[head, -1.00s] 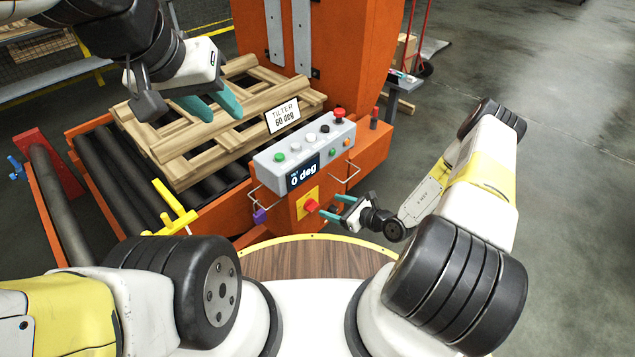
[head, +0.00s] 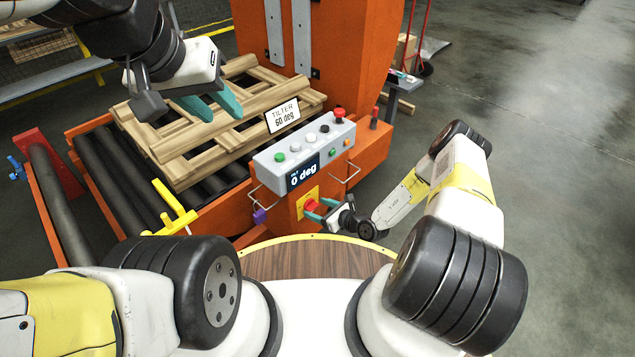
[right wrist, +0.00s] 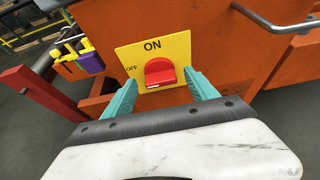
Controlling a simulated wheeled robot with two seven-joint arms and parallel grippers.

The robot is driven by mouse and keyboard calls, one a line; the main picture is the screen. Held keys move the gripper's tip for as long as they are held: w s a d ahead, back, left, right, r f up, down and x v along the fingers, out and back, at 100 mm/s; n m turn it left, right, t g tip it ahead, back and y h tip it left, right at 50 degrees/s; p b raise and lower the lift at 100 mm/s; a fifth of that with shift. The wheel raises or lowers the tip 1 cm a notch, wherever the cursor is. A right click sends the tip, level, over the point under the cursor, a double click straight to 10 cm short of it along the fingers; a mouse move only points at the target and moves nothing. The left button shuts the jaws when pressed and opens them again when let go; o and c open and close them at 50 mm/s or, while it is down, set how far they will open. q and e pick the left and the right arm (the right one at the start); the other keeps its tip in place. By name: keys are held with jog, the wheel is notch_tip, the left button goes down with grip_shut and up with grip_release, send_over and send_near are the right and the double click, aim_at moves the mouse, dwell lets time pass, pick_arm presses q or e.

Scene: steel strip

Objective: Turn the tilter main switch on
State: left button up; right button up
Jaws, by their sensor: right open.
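The tilter main switch is a red rotary knob (right wrist: 160,73) on a yellow plate (right wrist: 137,54) marked ON at the top and OFF at the left. The knob also shows in the head view (head: 311,205) on the orange cabinet below the control box. A white mark on the knob points toward its lower left. My right gripper (right wrist: 160,95) is open, with one teal finger on each side of the knob; whether they touch it I cannot tell. In the head view my right gripper (head: 318,210) is at the switch. My left gripper (head: 212,104) is open and empty above the wooden pallet.
The grey control box (head: 283,170) with several buttons and a display reading 0 deg sits above the switch. Metal handles (head: 347,174) stick out beside it. A wooden pallet (head: 185,145) lies on the rollers. A yellow bracket (head: 172,208) stands at left. Open floor lies to the right.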

jog(key=shift+c, duration=0.2)
jog(key=c, duration=1.3)
jog(key=m, duration=0.1)
jog(key=m+y, duration=0.1)
jog(key=m+g, duration=0.1)
jog(key=shift+w+d+y, duration=0.3)
jog(key=shift+d+y, duration=0.05)
jog(key=shift+y, duration=0.05)
jog(key=m, duration=0.1)
jog(key=m+y, duration=0.1)
jog(key=m+g, duration=0.1)
jog(key=shift+w+d+f+y, duration=0.15)
jog(key=shift+f+y, duration=0.1)
jog(key=shift+y, duration=0.15)
jog(key=m+y, duration=0.2)
jog(key=m, duration=0.1)
jog(key=shift+w+d+f+m+g, duration=0.1)
jog(key=shift+f+m+g, duration=0.2)
jog(key=shift+g, duration=0.1)
jog(key=shift+w+d+f+m+y, duration=0.15)
jog(key=shift+m+y, duration=0.25)
jog(key=shift+m, duration=0.55)
jog(key=shift+s+a+f+m+y, duration=0.1)
jog(key=shift+m+y, duration=0.3)
jog(key=shift+m, duration=0.55)
jog(key=shift+w+d, duration=0.1)
